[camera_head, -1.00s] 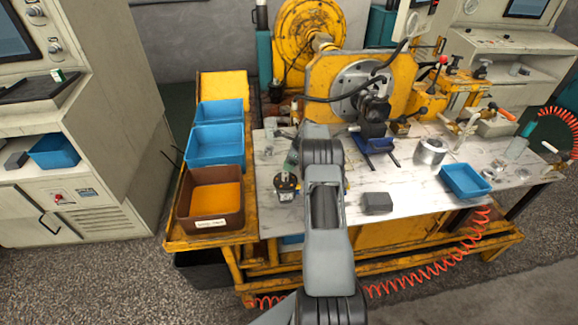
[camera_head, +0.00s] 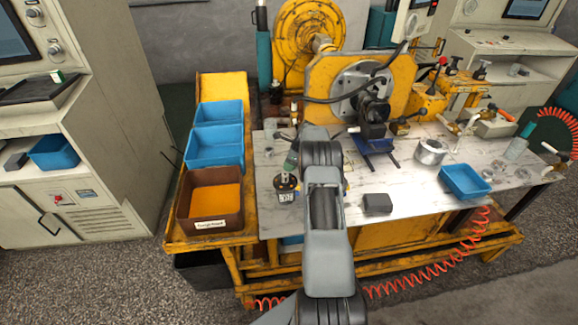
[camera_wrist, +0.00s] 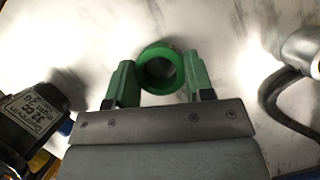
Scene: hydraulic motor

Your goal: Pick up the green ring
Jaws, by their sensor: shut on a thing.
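The green ring (camera_wrist: 182,73) is between the two green fingers of my gripper (camera_wrist: 159,72) in the wrist view, near the top middle. The fingers are shut on it, one at each side, and its round opening faces the camera. White marbled tabletop shows around the ring; how high the ring is above it is hard to tell. In the head view my arm hides the ring and most of the gripper.
A black labelled part (camera_wrist: 32,112) is at the left of the wrist view, a silver part (camera_wrist: 305,45) with a dark hose at the right. In the head view, blue bins (camera_head: 215,147) and a brown bin (camera_head: 210,222) stand left, a dark box (camera_head: 377,204) and blue tray (camera_head: 465,182) right.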

